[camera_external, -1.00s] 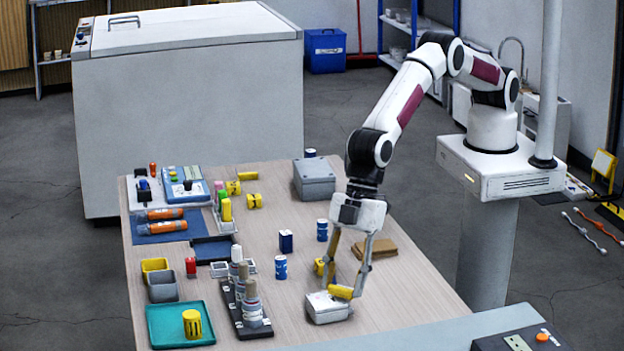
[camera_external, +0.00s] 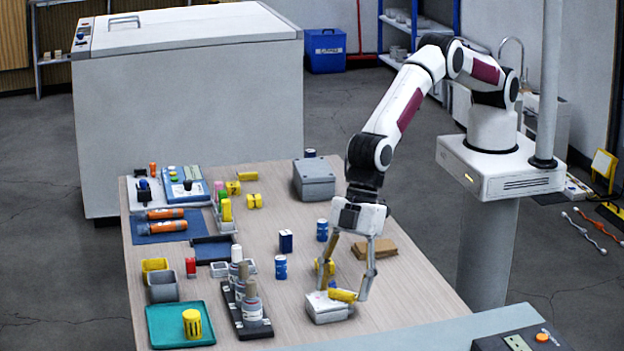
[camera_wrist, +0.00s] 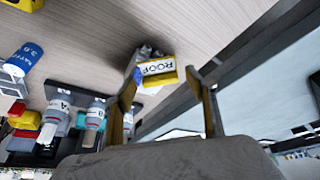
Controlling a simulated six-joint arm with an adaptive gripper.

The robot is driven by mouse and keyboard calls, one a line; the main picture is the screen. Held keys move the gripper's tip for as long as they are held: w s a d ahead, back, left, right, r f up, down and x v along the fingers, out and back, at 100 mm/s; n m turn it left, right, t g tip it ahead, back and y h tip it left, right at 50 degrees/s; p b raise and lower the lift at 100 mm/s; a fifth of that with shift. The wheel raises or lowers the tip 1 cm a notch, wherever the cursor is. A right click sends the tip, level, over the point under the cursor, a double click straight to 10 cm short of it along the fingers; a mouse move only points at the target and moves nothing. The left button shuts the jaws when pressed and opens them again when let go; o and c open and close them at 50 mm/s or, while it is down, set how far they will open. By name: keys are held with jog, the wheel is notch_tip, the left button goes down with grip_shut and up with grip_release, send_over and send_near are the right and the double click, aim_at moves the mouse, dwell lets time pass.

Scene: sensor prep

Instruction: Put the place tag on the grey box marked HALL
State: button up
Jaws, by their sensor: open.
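A yellow place tag (camera_external: 343,296) lies at the top of a small grey box with a pale top (camera_external: 328,310), near the table's front right. In the wrist view a yellow piece with a white label reading ROOF (camera_wrist: 158,72) shows between my fingers, with a grey shape behind it. My gripper (camera_external: 343,293) is open, its fingers around the tag and apart. A larger grey box (camera_external: 314,180) stands at the back of the table. I can read no HALL marking on either box.
A dark rack with bottles (camera_external: 243,310) and a teal tray (camera_external: 165,338) are at left. The table between the rack and the small box is clear.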

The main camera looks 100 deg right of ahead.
jog(key=shift+r, duration=0.1)
jog(key=shift+r, duration=0.45)
jog(key=v, duration=1.1)
jog(key=shift+d+r, duration=0.15)
jog(key=shift+r, duration=0.2)
jog(key=shift+s, duration=0.1)
dwell(0.3)
